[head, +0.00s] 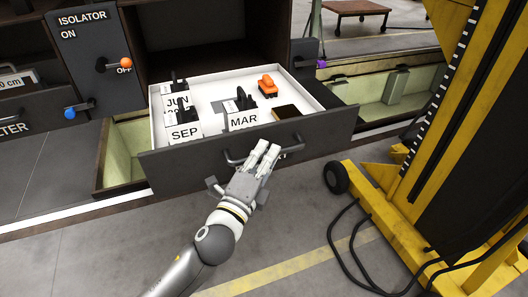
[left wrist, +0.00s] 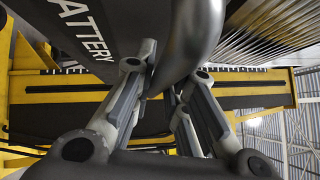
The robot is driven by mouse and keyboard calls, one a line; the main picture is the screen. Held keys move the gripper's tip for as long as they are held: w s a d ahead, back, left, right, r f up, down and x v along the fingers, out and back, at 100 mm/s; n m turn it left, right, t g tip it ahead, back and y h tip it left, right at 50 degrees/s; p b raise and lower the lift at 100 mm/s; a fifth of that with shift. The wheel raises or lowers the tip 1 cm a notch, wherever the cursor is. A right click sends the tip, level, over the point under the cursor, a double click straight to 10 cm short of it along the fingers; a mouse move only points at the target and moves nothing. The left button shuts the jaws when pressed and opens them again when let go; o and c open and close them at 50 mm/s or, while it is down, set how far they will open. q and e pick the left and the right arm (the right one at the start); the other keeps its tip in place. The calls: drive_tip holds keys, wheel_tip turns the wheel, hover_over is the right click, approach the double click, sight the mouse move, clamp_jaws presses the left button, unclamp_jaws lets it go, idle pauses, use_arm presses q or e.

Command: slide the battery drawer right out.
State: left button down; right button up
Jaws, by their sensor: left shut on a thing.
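The battery drawer (head: 315,140) is dark-fronted with a white inside and stands well out from the cabinet. Its curved bar handle (head: 236,161) runs along the front. My left gripper (head: 266,149) is shut on the handle, its fingers covering part of it and most of the front's label. In the left wrist view the handle (left wrist: 195,45) passes between the fingers of the gripper (left wrist: 160,90), and the drawer front (left wrist: 110,25) reads "BATTERY". My right gripper is in neither view.
The drawer holds labelled batteries, SEP (head: 185,132), MAR (head: 243,121) and JUN (head: 177,101), an orange item (head: 267,86) and a dark block (head: 286,112). A yellow lifting machine (head: 395,205) with a black wheel (head: 336,177) stands close right. Black cables (head: 350,250) lie on the floor. An isolator panel (head: 90,45) is upper left.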

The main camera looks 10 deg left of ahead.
use_arm(q)
drive_tip(key=shift+f, duration=0.1)
drive_tip(key=c, duration=1.5)
unclamp_jaws()
drive_tip(key=shift+o, duration=0.2)
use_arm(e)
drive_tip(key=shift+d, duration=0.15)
use_arm(q)
drive_tip(key=shift+s+a+f, duration=0.1)
drive_tip(key=shift+s, duration=0.4)
drive_tip(key=v, duration=1.1)
